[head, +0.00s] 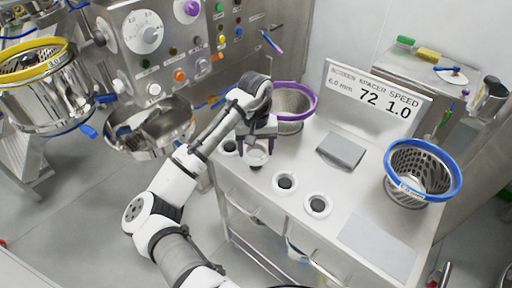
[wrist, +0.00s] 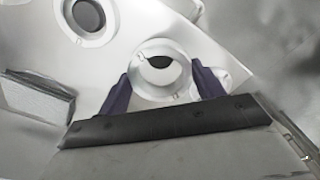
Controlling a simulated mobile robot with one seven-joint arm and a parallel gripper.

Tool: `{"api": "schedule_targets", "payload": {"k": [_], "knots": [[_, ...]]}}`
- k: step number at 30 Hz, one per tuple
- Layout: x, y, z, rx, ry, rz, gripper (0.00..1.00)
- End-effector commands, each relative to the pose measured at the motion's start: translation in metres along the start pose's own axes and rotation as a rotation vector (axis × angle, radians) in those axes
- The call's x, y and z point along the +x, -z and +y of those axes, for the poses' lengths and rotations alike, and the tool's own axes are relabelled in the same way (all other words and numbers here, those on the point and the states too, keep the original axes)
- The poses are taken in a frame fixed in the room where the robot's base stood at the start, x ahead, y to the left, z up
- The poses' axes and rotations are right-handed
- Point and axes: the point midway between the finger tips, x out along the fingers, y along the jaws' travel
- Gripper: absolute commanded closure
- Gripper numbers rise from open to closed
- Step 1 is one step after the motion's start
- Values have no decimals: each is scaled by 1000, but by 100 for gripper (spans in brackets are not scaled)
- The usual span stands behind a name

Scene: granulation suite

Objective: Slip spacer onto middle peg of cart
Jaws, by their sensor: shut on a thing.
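My gripper (head: 257,143) is shut on a white ring-shaped spacer (head: 257,158) above the cart top. In the wrist view my gripper (wrist: 162,88) has one dark finger on each side of the spacer (wrist: 143,83). A dark crescent shows in the upper part of the spacer's hole, with a pale area below it. Whatever lies beneath the spacer is mostly hidden. Dark round spots with white rings sit in a row on the cart (head: 365,245): one left of my gripper (head: 229,148), and two to the right, a nearer one (head: 287,183) and a farther one (head: 318,206).
A grey block (head: 341,150) lies on the cart behind the row. A purple-rimmed basket (head: 294,102) stands behind my gripper and a blue-rimmed basket (head: 421,172) stands at right. A sign (head: 375,100) reads 6.0 mm, 72, 1.0. A control panel (head: 175,45) rises behind at left.

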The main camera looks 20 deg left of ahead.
Motion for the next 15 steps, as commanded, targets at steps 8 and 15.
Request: {"api": "schedule_targets", "payload": {"k": [8, 15], "knots": [[20, 0, 0, 0, 1, 0, 60], [35, 0, 0, 0, -1, 0, 60]]}}
